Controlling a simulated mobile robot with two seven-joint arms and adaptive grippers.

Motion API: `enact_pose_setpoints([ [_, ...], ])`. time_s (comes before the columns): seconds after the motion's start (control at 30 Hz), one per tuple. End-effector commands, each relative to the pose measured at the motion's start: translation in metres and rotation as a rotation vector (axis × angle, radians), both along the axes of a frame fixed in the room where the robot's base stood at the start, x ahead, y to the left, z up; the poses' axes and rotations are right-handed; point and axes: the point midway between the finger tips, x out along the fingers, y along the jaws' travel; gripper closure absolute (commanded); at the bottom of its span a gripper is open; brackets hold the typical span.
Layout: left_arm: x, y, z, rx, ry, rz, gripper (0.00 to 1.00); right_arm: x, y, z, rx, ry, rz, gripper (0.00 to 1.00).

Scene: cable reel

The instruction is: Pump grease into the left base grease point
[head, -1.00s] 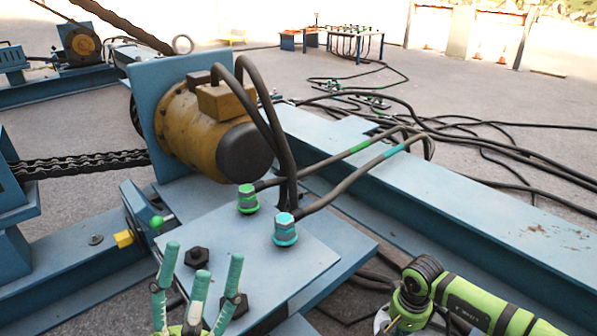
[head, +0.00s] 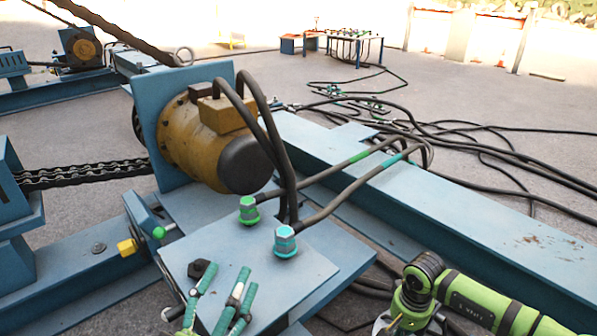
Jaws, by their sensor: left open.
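My left gripper (head: 226,287) is in the lower part of the head view, its teal-green fingers spread open and empty. It is in front of the near edge of the blue base plate (head: 318,262), and its lower part is cut off by the frame. I cannot tell which of these is the left base grease point. No grease pump can be made out.
A yellow-brown motor (head: 205,135) stands behind the plate. Black hoses run to green (head: 248,210) and teal (head: 285,241) fittings on the plate. A dark bolt (head: 202,272) is near my left fingers. A long blue beam (head: 420,200) lies right. Chains (head: 85,172) run left.

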Motion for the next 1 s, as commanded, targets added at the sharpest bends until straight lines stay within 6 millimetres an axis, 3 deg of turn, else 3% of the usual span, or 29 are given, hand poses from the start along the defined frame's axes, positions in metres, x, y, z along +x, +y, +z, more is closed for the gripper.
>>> enact_pose_setpoints([
  [0.5,0.015,0.015,-0.058,0.082,0.304,0.054,0.37,-0.001,0.001,0.015,0.001,0.003,0.002,1.00],
  [1.0,0.010,0.033,-0.115,0.155,0.599,0.099,0.37,-0.001,0.000,0.030,0.001,0.002,0.001,1.00],
])
